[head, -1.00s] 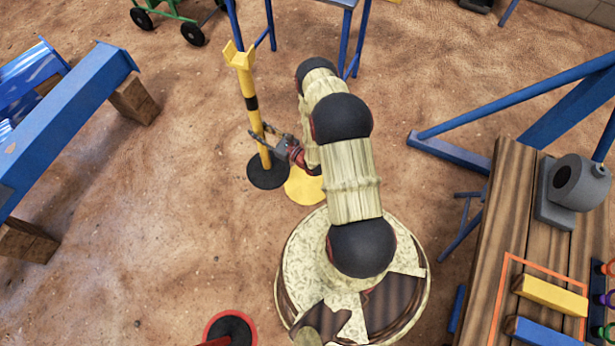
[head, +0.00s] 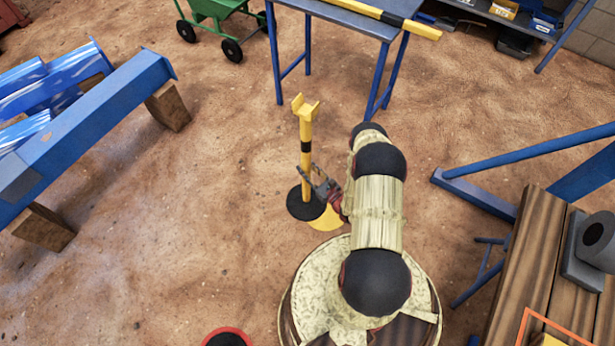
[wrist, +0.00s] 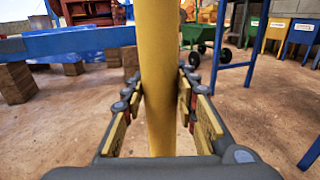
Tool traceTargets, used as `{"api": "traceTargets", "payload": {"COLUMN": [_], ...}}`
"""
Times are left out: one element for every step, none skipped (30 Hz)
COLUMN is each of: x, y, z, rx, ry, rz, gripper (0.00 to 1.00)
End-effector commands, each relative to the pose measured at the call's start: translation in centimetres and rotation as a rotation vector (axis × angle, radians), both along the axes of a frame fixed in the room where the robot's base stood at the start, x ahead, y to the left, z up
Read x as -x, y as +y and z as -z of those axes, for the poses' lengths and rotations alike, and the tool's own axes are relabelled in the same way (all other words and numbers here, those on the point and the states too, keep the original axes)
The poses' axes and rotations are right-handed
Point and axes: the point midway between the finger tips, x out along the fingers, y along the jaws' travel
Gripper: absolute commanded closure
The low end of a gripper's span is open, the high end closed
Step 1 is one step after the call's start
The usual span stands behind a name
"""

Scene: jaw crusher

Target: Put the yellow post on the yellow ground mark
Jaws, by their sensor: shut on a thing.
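The yellow post (head: 306,153) stands upright with a black band, a forked top and a round black base (head: 305,204). My gripper (head: 313,181) is shut on its lower shaft. In the wrist view the yellow post (wrist: 159,80) runs between the two fingers of my gripper (wrist: 160,98). The yellow ground mark (head: 327,220) is a flat disc on the ground, just right of and nearer than the post's base. The base overlaps part of the mark in the head view. Whether the base touches the ground cannot be told.
A blue table (head: 345,20) with a yellow-and-black bar (head: 362,12) stands behind the post. A blue beam (head: 95,125) on wooden blocks lies left. A wooden bench (head: 530,262) stands right. A red-rimmed black disc (head: 227,338) is at the front. Sandy ground left of the post is open.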

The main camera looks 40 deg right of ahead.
Motion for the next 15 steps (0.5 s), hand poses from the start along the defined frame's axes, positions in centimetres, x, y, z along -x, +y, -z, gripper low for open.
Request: {"api": "traceTargets", "payload": {"x": [0.4, 0.6, 0.9, 1.1, 1.4, 1.7, 1.9, 2.2, 2.5, 2.8, 2.9, 3.1, 3.3, 3.4, 3.6], "y": [-1.1, -1.6, -2.2, -2.7, -3.2, -3.8, -4.3, -4.8, -5.4, -5.9, -6.0, -6.5, -6.8, -7.1, -7.5], "z": [0.5, 0.7, 1.1, 1.3, 1.5, 1.9, 2.1, 2.3, 2.6, 2.9, 3.5, 4.2, 4.6, 5.0, 5.6], "rx": [0.002, 0.002, 0.002, 0.002, 0.002, 0.002, 0.002, 0.002, 0.002, 0.002, 0.0, 0.001, 0.002, 0.002, 0.001], "ry": [-0.005, -0.005, -0.006, -0.006, -0.006, -0.005, -0.005, -0.006, -0.006, -0.006, -0.004, -0.004, -0.004, -0.004, -0.004], "rz": [0.006, 0.005, 0.006, 0.005, 0.005, 0.005, 0.005, 0.005, 0.005, 0.005, 0.003, 0.003, 0.002, 0.002, 0.002], "gripper": [1.0, 1.0, 1.0, 1.0, 1.0, 1.0, 1.0, 1.0, 1.0, 1.0, 1.0, 1.0, 1.0, 1.0, 1.0]}}
